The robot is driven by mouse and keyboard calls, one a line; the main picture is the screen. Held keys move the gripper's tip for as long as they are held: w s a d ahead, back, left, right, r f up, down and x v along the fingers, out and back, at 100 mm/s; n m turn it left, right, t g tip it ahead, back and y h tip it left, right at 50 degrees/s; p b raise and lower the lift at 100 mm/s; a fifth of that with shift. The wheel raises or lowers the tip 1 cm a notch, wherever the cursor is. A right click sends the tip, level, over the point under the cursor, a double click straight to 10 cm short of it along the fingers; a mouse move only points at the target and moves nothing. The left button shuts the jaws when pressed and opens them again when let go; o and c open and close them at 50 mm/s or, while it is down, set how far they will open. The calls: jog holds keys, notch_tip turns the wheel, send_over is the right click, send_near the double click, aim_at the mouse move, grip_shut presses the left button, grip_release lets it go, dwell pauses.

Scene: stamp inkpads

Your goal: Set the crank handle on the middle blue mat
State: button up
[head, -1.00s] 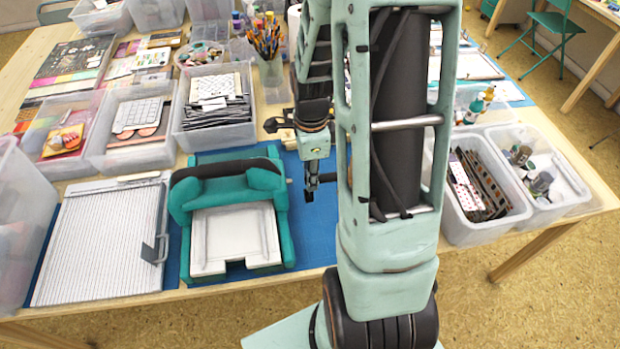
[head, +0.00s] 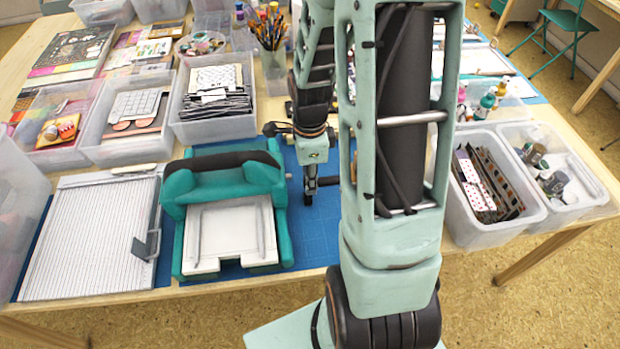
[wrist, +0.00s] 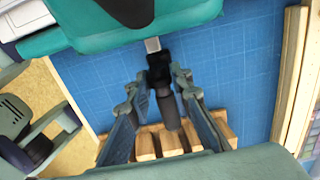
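The crank handle (wrist: 170,108) is black and stands out from a metal stub beside the teal machine (wrist: 150,33) in the wrist view. The handle (head: 328,181) also shows as a dark bar at my gripper in the head view. My gripper (wrist: 162,80) has a finger on each side of the handle's dark block; I cannot tell whether both fingers press on it. The gripper (head: 309,196) hangs low beside the teal machine (head: 286,222). The middle blue mat (head: 316,240) lies under and right of the machine, partly hidden by my arm.
A white ridged paper trimmer (head: 90,235) lies left of the machine. Clear bins with papers (head: 215,130) stand behind it. More clear bins (head: 480,232) stand right of my arm. Wooden blocks (wrist: 170,145) lie on the mat. Blue mat right of the machine is bare.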

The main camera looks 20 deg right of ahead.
jog(key=o, duration=0.4)
jog(key=shift+o, duration=0.2)
notch_tip(320, 180, up, 12)
jog(key=p, duration=0.1)
jog(key=shift+r, duration=0.15)
dwell(0.5)
